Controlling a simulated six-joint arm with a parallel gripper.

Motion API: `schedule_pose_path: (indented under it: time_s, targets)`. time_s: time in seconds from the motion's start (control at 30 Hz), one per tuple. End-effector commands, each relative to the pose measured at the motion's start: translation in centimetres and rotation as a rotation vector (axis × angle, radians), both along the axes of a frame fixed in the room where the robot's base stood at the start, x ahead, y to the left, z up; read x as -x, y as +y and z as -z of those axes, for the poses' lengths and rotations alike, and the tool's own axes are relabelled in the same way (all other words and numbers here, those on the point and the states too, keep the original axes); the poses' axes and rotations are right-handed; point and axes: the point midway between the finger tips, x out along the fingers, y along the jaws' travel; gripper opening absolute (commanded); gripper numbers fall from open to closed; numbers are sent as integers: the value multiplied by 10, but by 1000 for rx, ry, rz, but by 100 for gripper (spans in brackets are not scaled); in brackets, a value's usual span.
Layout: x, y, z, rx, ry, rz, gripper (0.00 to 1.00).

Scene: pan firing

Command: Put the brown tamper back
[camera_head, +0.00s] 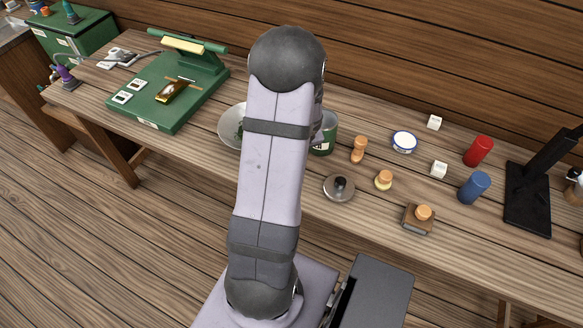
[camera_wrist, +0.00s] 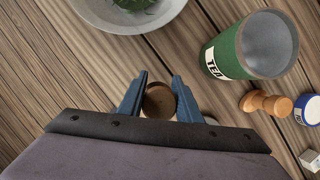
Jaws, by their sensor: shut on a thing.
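My gripper (camera_wrist: 160,97) shows in the wrist view with two blue fingers, one on each side of a round brown thing, which I take as the brown tamper (camera_wrist: 159,101). The fingers are shut on it. Its round brown end faces the camera and the rest is hidden. I cannot tell whether it touches the table. In the head view my own arm hides the gripper and the tamper. A light wooden pawn-shaped piece (camera_head: 358,149) stands on the table; it also shows in the wrist view (camera_wrist: 266,102), right of the gripper.
A white bowl (camera_wrist: 165,17) with green leaves lies beyond the gripper. A green can (camera_wrist: 223,57) stands to its right. A blue-rimmed jar (camera_head: 404,142), a grey lid (camera_head: 339,188), a wooden-knobbed block (camera_head: 419,219) and red (camera_head: 478,151) and blue (camera_head: 473,187) cylinders are farther right.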

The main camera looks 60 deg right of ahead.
Motion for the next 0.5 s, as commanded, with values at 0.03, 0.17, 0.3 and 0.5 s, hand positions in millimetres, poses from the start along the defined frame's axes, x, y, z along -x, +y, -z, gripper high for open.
schedule_pose_path:
  time_s: [0.03, 0.17, 0.3, 0.5]
  targets:
    - [0, 0, 4, 0, 0, -1, 0]
    - [0, 0, 4, 1, 0, 0, 0]
    - [0, 0, 16, 0, 0, -1, 0]
    - [0, 0, 43, 0, 1, 0, 0]
